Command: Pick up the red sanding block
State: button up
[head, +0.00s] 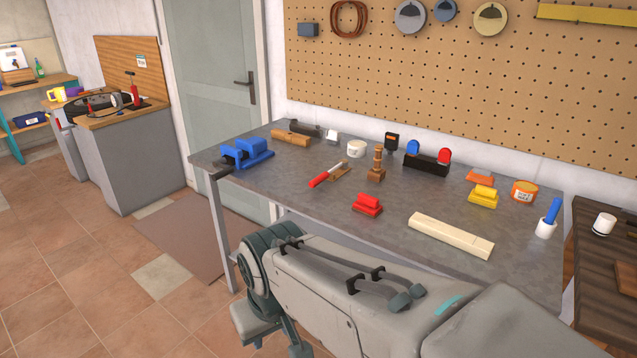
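The red sanding block (367,206) lies on the grey workbench (310,215), near its front edge at mid-length. It has a narrower raised grip on a wider base, and nothing covers it. My grey arm reaches across the lower part of the head view, in front of the bench and below the block. I cannot make out my gripper's fingers in this view.
Left of the block lie a red-handled tool (328,174) and a blue vise (245,153). Behind it stands a brown wooden piece (376,167). To the right are a pale plank (450,236), a yellow block (483,197) and an orange tin (524,192). Bare bench surrounds the block.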

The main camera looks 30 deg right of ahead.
aim_at(365, 204)
jog(key=z, duration=0.75)
jog(key=i, duration=1.25)
jog(key=z, duration=0.95)
